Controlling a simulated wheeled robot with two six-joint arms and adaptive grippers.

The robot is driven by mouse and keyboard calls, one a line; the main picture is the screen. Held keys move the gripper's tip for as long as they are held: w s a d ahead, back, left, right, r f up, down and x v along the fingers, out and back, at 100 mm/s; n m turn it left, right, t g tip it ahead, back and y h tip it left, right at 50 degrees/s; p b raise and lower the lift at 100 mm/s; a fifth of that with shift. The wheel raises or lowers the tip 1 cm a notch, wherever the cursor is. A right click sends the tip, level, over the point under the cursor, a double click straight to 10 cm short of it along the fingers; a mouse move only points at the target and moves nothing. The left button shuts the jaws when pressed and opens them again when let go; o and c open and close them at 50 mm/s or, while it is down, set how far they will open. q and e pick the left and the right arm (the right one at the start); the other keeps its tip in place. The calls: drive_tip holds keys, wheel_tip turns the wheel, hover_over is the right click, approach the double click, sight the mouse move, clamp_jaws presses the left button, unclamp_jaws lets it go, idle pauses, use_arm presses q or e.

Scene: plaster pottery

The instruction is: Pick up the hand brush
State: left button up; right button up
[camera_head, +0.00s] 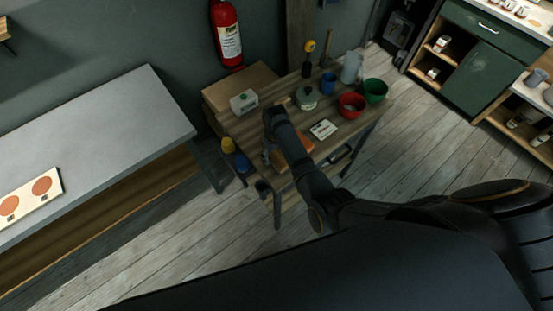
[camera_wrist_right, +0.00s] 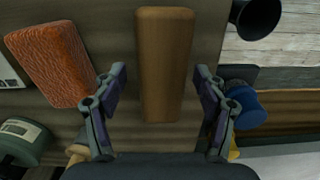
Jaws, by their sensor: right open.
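A plain brown wooden block, which I take to be the hand brush (camera_wrist_right: 165,65), lies lengthwise in the middle of the right wrist view. Any bristles are hidden beneath it. In the head view, only a small part of the brush (camera_head: 267,158) shows beside my arm on the small wooden table (camera_head: 240,127). My right gripper (camera_wrist_right: 160,78) is open above the brush, one finger on each side. The fingers look apart from it. In the head view, my right gripper (camera_head: 270,143) is mostly hidden by my own arm. My left gripper is not in view.
An orange textured block (camera_wrist_right: 52,62) lies left of the brush. A green pot (camera_head: 306,98), red bowl (camera_head: 351,106) and green bowl (camera_head: 375,90) stand farther back.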

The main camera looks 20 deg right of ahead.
drive_tip(key=shift+s+a+r, duration=0.15)
drive_tip(key=shift+s, duration=0.05)
drive_tip(key=c, duration=1.3)
